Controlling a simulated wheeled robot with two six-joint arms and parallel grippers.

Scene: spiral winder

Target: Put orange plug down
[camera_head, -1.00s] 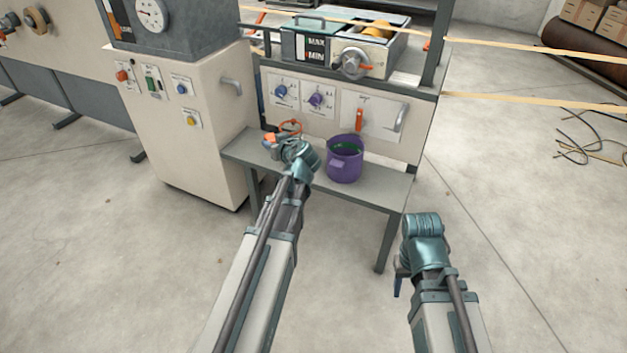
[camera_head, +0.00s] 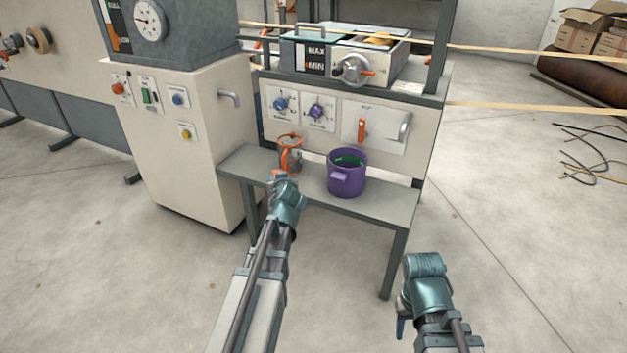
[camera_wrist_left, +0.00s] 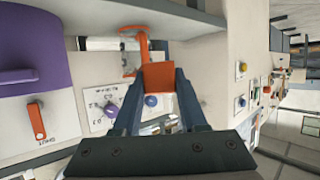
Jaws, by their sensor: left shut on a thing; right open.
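The orange plug (camera_wrist_left: 158,76) is a block held between the two dark fingers of my left gripper (camera_wrist_left: 160,82) in the left wrist view. In the head view only a small orange bit of the plug (camera_head: 275,173) shows past the left gripper (camera_head: 278,177), at the bench's front left. The wrist hides the rest. I cannot tell whether the plug touches the bench. My right gripper (camera_head: 401,329) hangs low at the right, away from the bench, mostly hidden by its own wrist. It is open.
A grey bench (camera_head: 385,205) carries a purple pot (camera_head: 347,178) with green inside. A grey fitting with an orange ring (camera_head: 290,150) stands behind the left gripper. A panel with knobs and an orange lever (camera_head: 362,130) rises behind. A cream cabinet (camera_head: 165,130) borders the left.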

